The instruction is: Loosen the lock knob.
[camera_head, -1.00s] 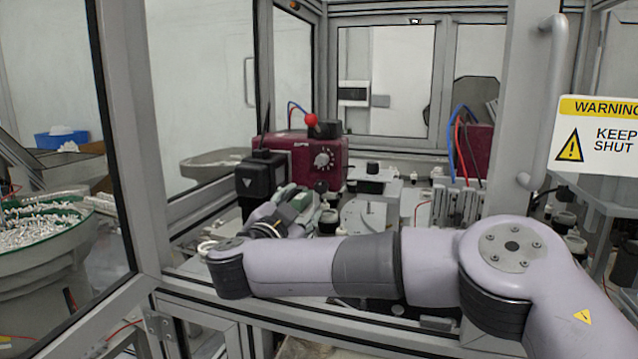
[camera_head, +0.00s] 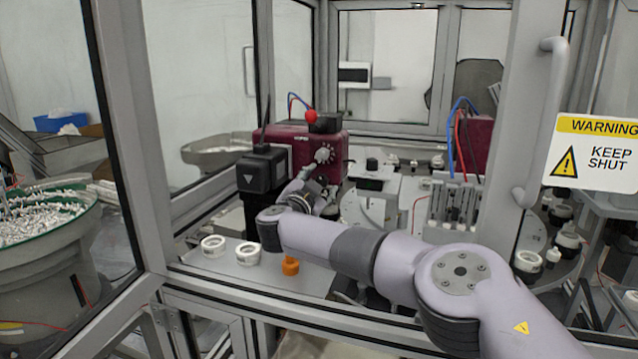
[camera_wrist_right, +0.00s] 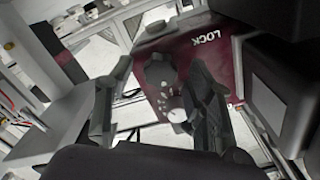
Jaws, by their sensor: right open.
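The maroon box (camera_head: 290,143) stands at the back of the cell with a pale dial (camera_head: 322,155) on its front. In the right wrist view the box front (camera_wrist_right: 205,62) carries the word LOCK, and a dark round lock knob (camera_wrist_right: 160,70) sits near it. The pale dial (camera_wrist_right: 178,114) is beside the knob. My right gripper (camera_head: 318,182) is at the box front, below the dial in the head view. In the wrist view its open fingers (camera_wrist_right: 157,67) appear on either side of the knob; contact cannot be told. The knob is hidden in the head view. My left gripper is not in view.
A black block-shaped unit (camera_head: 262,172) stands close left of my right gripper. White rings (camera_head: 213,246) and an orange part (camera_head: 290,266) are on the front deck.

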